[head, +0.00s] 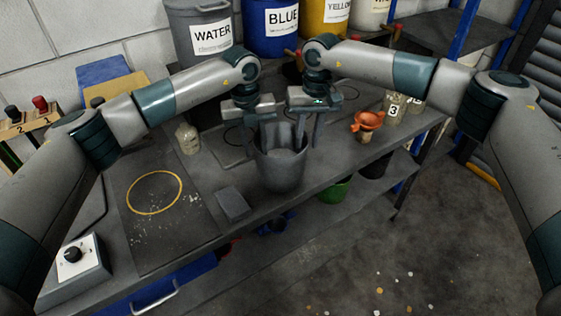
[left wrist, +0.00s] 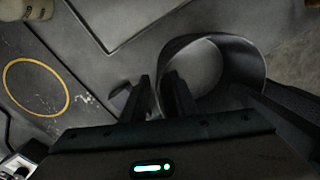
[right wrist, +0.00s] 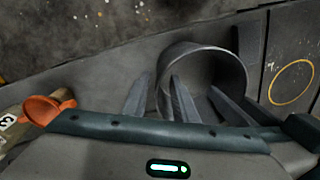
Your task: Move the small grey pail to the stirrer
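The small grey pail (head: 283,170) stands upright near the front edge of the grey bench, its mouth facing up. My left gripper (head: 261,128) is at the pail's left rim; in the left wrist view its fingers (left wrist: 160,82) are apart, one on each side of the pail wall (left wrist: 235,55). My right gripper (head: 310,130) is at the right rim; in the right wrist view its fingers (right wrist: 157,85) are spread around the wall (right wrist: 205,55). Finger contact with the wall is unclear. A light box with a black knob (head: 75,258), possibly part of the stirrer, sits at the lower left.
A dark plate with a yellow ring (head: 154,193) lies left of the pail, with a small grey block (head: 233,204) between. A bottle (head: 187,138) stands behind. An orange funnel (head: 367,123) and bottles (head: 394,108) stand right. Labelled drums (head: 205,38) line the back.

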